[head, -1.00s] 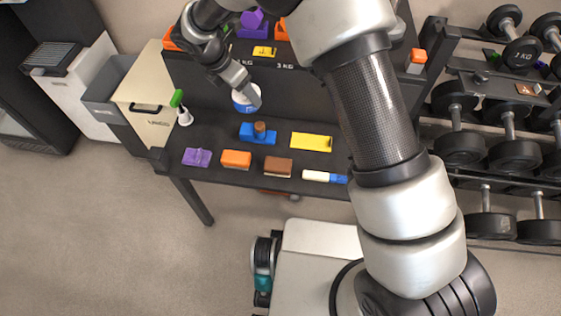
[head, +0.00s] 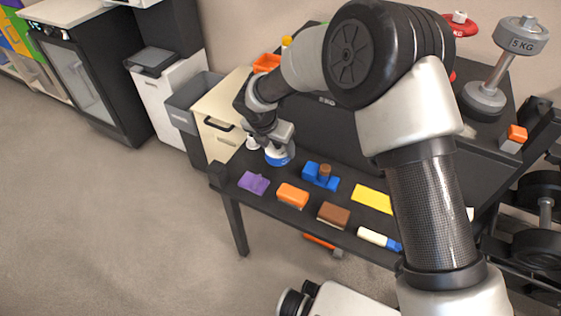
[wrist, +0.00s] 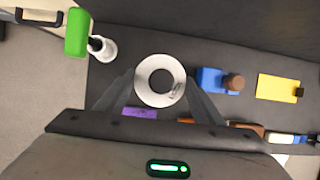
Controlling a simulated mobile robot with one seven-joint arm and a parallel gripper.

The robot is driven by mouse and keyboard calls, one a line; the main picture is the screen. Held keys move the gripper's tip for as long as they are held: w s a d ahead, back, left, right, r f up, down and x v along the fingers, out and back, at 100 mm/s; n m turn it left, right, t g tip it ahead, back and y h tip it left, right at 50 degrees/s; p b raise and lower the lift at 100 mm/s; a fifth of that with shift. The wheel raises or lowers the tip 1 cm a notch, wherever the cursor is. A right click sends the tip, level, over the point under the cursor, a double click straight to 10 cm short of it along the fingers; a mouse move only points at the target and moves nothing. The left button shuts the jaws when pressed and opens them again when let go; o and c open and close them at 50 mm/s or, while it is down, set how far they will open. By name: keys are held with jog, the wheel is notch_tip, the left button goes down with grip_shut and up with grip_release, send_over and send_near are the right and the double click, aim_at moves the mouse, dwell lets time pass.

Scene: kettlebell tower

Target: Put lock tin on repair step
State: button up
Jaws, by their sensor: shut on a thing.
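The lock tin, which I take to be the round blue and white tin (head: 279,155), is between the fingers of my gripper (head: 276,143). In the wrist view the tin (wrist: 141,84) shows from above as a pale ring with a dark centre, a finger on each side. My gripper (wrist: 157,92) is shut on it. The dark lower step of the bench (head: 238,186), which I take to be the repair step, lies below the tin. I cannot tell whether the tin touches it.
A blue block with a brown knob (head: 320,176) is right of the tin. Purple (head: 254,183), orange (head: 292,195), brown (head: 333,215) and yellow (head: 373,198) pieces lie nearby. Bare step surrounds the tin.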

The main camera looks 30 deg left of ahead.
notch_tip(320, 180, down, 5)
jog(key=shift+r+b, duration=0.1)
jog(key=shift+b, duration=0.65)
jog(key=o, duration=1.1)
jog(key=shift+f, duration=0.2)
jog(key=shift+r, duration=0.1)
jog(key=shift+r, duration=0.35)
jog(key=p+v, duration=0.3)
jog(key=v, duration=0.8)
jog(key=shift+s+r, duration=0.15)
jog(key=shift+s, duration=0.1)
